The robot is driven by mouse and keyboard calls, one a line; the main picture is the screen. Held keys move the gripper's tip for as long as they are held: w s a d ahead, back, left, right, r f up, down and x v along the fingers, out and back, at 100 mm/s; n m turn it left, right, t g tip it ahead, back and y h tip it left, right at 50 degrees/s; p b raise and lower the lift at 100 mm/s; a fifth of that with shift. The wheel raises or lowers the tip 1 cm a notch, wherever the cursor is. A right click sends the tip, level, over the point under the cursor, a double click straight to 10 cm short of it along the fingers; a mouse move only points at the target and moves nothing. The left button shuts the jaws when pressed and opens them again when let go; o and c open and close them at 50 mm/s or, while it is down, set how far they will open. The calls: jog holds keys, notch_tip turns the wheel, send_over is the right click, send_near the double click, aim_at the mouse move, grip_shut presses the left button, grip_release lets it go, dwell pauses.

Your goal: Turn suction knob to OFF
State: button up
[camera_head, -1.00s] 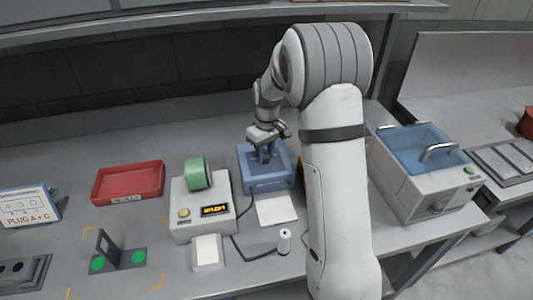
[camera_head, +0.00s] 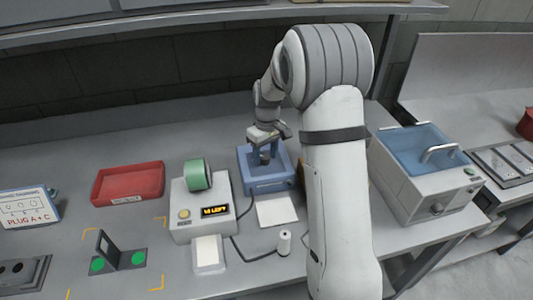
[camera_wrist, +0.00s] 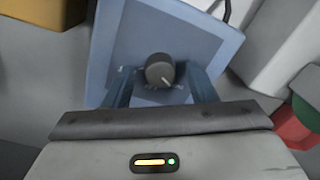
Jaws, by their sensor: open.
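The suction knob (camera_wrist: 160,69) is a dark round knob on top of a blue box (camera_wrist: 195,48). In the wrist view a white pointer line on it points to the lower right. Small marks on the box around it are too small to read. My gripper (camera_wrist: 161,85) is open, with one blue finger on each side of the knob; a gap shows on both sides. In the head view my gripper (camera_head: 265,152) is over the blue box (camera_head: 270,188), pointing down, with the dark knob visible between the fingers.
A white unit (camera_head: 190,224) with a lit display and a green roll (camera_head: 198,174) stands left of the blue box. A red tray (camera_head: 128,183) is farther left. A water bath (camera_head: 425,190) stands right of my arm. A white pad (camera_head: 277,211) lies in front of the box.

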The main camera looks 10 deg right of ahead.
aim_at(266, 155)
notch_tip(266, 155, up, 8)
jog(key=shift+w+d+f+b, duration=0.1)
jog(key=shift+d+f+b, duration=0.1)
jog(key=shift+b, duration=0.15)
jog(key=shift+r, duration=0.2)
jog(key=s+r+m+t, duration=0.1)
jog(key=s+r+m, duration=0.1)
jog(key=s, duration=1.2)
jog(key=s+r+m+t, duration=0.2)
jog(key=s+m, duration=0.1)
jog(key=s, duration=1.1)
jog(key=shift+s+r+h, duration=0.25)
jog(key=shift+s+h, duration=0.05)
jog(key=shift+s, duration=0.1)
